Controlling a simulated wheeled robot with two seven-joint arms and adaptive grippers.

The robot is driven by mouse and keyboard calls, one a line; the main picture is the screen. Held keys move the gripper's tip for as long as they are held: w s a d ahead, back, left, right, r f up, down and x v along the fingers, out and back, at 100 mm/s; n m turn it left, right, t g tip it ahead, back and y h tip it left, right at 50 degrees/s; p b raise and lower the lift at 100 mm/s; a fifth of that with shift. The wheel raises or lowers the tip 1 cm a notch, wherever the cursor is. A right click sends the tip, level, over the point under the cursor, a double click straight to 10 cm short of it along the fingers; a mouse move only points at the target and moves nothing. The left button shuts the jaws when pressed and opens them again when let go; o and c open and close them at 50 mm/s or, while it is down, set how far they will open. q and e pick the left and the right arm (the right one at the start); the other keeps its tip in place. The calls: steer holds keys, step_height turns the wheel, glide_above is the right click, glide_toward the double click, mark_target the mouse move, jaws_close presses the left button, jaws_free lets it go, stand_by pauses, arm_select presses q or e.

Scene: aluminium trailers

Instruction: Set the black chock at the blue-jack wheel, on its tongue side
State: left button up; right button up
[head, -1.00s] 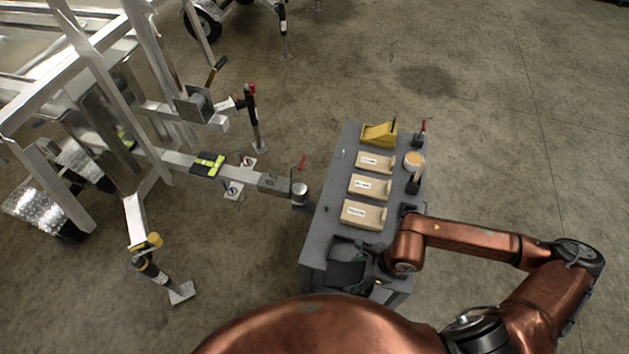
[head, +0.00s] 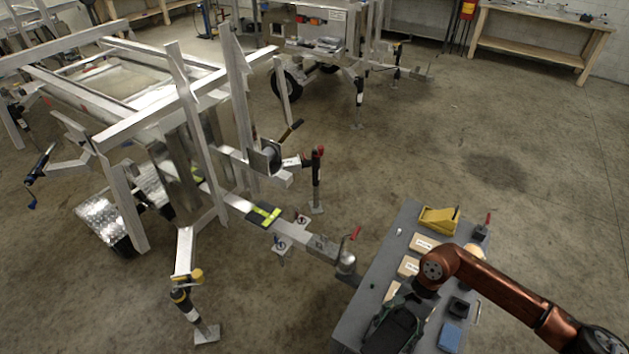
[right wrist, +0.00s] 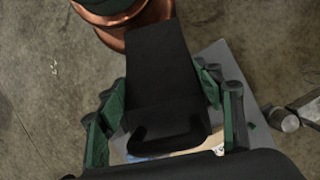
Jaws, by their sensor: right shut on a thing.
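My right gripper (head: 402,312) is shut on the black chock (head: 398,334) over the near end of the grey cart. In the right wrist view the black chock (right wrist: 160,75) lies between the green-padded fingers (right wrist: 160,110), with a loop handle at its lower end. The near trailer's wheel (head: 123,246) is partly hidden under a diamond-plate fender. A jack with a blue handle (head: 36,182) stands at the far left; the wheel beside it is not clear. The trailer's tongue (head: 250,212) points toward the cart. My left gripper is not in view.
The grey cart (head: 357,310) holds a yellow chock (head: 439,220), tan boxes (head: 423,243) and a blue block (head: 451,335). A yellow-topped jack (head: 190,305) and a red-topped jack (head: 317,180) flank the tongue. A second trailer (head: 320,40) stands behind. Floor at right is clear.

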mark_target(390, 320)
steer(key=w+r+n+h, duration=0.1)
steer(key=r+n, duration=0.2)
steer(key=r+n+g+h, duration=0.1)
steer(key=r+n, duration=0.2)
steer(key=w+a+r+n+h, duration=0.1)
steer(key=r+n, duration=0.2)
steer(key=shift+w, duration=0.35)
